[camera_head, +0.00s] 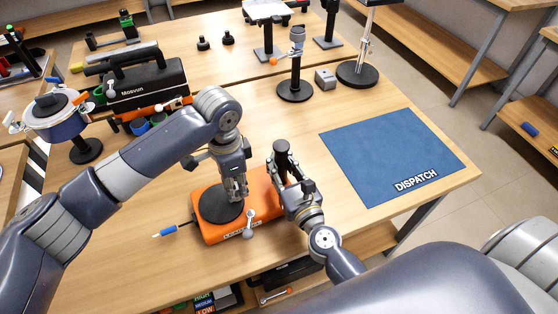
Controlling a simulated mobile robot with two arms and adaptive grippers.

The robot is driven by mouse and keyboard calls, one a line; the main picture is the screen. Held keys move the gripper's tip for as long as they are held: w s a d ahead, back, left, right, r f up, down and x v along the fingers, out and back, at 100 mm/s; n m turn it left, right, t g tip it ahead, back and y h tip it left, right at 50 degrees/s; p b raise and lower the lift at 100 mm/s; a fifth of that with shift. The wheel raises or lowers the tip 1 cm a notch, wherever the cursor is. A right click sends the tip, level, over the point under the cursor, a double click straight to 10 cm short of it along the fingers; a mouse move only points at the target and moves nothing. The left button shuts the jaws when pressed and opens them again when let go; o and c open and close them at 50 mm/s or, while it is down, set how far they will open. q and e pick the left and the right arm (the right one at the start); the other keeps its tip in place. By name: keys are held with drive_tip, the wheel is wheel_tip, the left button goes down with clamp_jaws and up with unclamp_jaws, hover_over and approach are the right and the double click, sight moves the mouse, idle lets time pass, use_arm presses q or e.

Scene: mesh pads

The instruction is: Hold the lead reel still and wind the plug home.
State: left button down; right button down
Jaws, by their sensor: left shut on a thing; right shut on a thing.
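The lead reel has an orange base (214,234) with a black drum (212,203) on top, standing on the wooden table. A blue plug (166,231) lies on the table just left of the base, its short dark lead running to the base. My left gripper (236,196) points down over the right side of the drum and is shut; its fingers hide what they hold, perhaps the winding knob. My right gripper (279,168) is shut on an upright black post (283,147) at the base's right end. A small grey lever (249,224) shows at the base's front.
A blue DISPATCH mat (391,154) lies empty to the right. A black Mosvun case (146,84) and a blue-grey pot-like item (56,116) stand at the left. A round-based stand (295,90) and a small grey box (325,78) stand behind. The front-left table is clear.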

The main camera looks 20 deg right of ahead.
use_arm(q)
drive_tip(key=shift+s, duration=0.15)
use_arm(e)
drive_tip(key=shift+f, duration=0.35)
use_arm(q)
drive_tip(key=shift+s+a, duration=0.35)
drive_tip(key=shift+s, duration=0.55)
drive_tip(key=shift+f, duration=0.1)
drive_tip(key=shift+s+a, duration=0.7)
drive_tip(key=shift+a, duration=0.2)
drive_tip(key=c, duration=1.3)
unclamp_jaws()
